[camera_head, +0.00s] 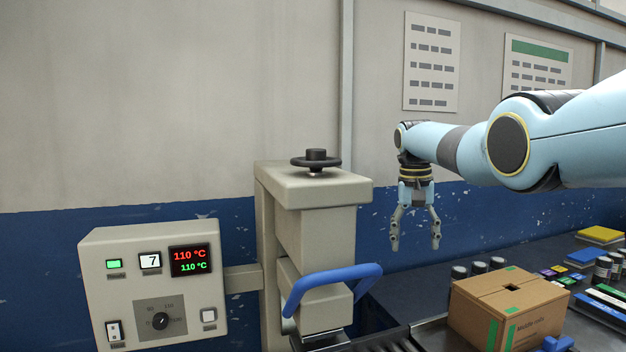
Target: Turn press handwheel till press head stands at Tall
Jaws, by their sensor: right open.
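The press handwheel (316,160) is a black wheel with a raised hub, lying flat on top of the beige press frame (310,186). The press head (318,298) is a beige block low in the frame, with a blue bar handle (335,280) in front of it. I cannot make out a height scale or a Tall mark. My right gripper (415,243) hangs to the right of the press, pointing down. It is open and empty, with its fingers apart, and stands clear of the handwheel. My left gripper is not in view.
A control box (155,290) with red and green 110 °C readouts stands left of the press. A cardboard box (508,310) stands at the lower right. Dark-lidded jars (478,268) and coloured packs lie behind it. The space above the handwheel is free.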

